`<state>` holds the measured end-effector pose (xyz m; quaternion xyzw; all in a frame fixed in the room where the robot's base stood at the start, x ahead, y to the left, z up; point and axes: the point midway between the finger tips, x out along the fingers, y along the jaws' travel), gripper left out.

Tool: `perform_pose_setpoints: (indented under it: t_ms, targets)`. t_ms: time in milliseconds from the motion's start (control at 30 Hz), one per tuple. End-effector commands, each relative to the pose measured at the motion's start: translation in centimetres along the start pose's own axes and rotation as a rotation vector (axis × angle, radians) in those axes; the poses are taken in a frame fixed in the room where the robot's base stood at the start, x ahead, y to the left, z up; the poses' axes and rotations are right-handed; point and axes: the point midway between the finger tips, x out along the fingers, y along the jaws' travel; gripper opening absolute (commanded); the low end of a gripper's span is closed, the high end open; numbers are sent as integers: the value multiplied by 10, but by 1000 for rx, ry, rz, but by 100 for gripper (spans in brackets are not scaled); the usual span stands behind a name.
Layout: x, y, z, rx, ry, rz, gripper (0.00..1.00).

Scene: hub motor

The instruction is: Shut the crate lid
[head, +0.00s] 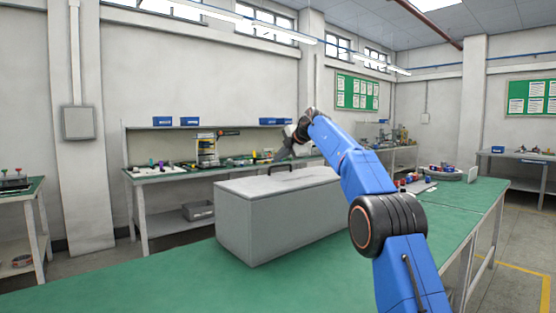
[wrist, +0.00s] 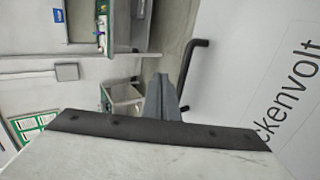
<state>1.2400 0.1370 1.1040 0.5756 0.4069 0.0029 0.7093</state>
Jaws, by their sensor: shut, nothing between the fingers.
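A grey crate (head: 250,228) stands on the green-topped table. Its lid (head: 245,185) lies flat across the top, and I see no clear gap along the front edge in the head view. A dark bar handle (head: 270,170) stands up from the lid. My gripper (head: 281,155) is just above the lid, close to the handle. In the wrist view my gripper (wrist: 159,82) has its fingers together and empty, with the handle (wrist: 194,70) to their right and apart from them. The lid (wrist: 250,70) fills the right side there, with printed lettering. The crate's far side is hidden.
The green table (head: 140,290) is bare at the front left. To the right of my arm lie small parts and a bowl-like tray (head: 440,173). A workbench (head: 160,175) with tools runs along the wall behind the crate.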

Motion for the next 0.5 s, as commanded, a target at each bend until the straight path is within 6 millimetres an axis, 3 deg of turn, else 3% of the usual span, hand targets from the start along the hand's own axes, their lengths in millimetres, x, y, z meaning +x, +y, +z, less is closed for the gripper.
perform_pose_setpoints:
  t_ms: [500]
  targets:
    - [-99,0,1,1,-2,0,0]
